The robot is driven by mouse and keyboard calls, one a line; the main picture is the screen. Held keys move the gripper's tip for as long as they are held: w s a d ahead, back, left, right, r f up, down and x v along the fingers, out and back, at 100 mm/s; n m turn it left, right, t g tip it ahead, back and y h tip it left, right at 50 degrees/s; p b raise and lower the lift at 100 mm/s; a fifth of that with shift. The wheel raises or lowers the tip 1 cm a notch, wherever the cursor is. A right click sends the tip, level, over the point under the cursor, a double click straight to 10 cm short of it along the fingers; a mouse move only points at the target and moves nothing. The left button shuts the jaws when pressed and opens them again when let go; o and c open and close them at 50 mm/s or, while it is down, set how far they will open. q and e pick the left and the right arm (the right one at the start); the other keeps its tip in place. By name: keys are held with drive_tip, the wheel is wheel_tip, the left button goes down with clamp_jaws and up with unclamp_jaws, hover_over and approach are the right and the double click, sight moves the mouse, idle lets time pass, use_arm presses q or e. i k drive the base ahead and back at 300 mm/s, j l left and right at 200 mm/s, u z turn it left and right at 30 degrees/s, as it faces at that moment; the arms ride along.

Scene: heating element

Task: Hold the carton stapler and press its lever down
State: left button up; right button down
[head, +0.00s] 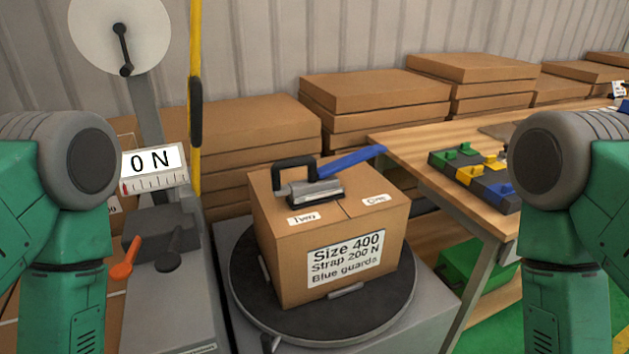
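The carton stapler (312,193) sits on top of a cardboard carton (295,258). It has a grey metal body, a black looped handle at its left, and a blue lever (352,160) that slants up to the right. The carton's top flaps meet at a seam, and labels on it read "Two", "One" and "Size 400, Strap 200 N, Blue guards". My green arms show at the left and right edges, well apart from the stapler. Neither gripper shows in this view.
The carton stands on a round dark turntable (392,312). At left, a strapping machine (165,255) has a "0 N" display (153,161) and an orange lever (125,259). Flat cartons (375,92) are stacked behind.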

sight(352, 163)
drive_tip(key=i+l+u, duration=0.35)
drive_tip(key=l, duration=0.35)
drive_tip(key=i+l+u, duration=0.4)
drive_tip(key=l, duration=0.4)
drive_tip(key=i, duration=0.05)
